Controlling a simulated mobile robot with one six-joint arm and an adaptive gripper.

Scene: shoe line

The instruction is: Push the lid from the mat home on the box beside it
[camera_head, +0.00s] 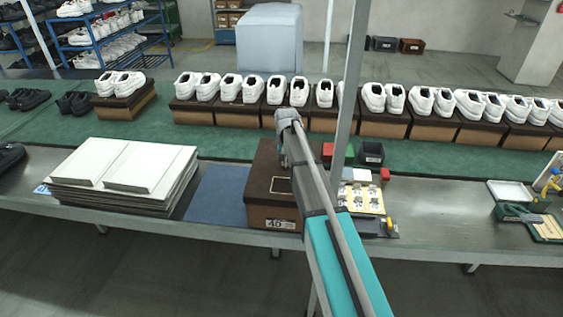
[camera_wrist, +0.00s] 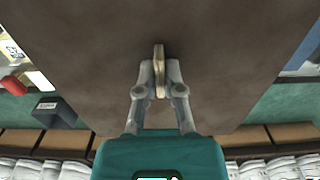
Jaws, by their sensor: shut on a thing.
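The brown box (camera_head: 273,217), with a size label on its front, stands just right of the blue mat (camera_head: 217,192). The dark brown lid (camera_head: 262,172) lies over the top of the box; I cannot tell whether it is fully down all round. The visible mat is bare. In the wrist view the lid (camera_wrist: 95,50) fills most of the picture. My gripper (camera_wrist: 160,88) is shut on a thin tan tab (camera_wrist: 159,56) that stands up from the lid's top.
White stacked boards (camera_head: 125,168) lie left of the mat. Right of the box are a dark bin (camera_head: 371,154), a red block (camera_head: 384,174) and yellow cards (camera_head: 362,198). Shoes on brown boxes line the green belt (camera_head: 420,154) behind. A grey post (camera_head: 352,90) rises near my arm.

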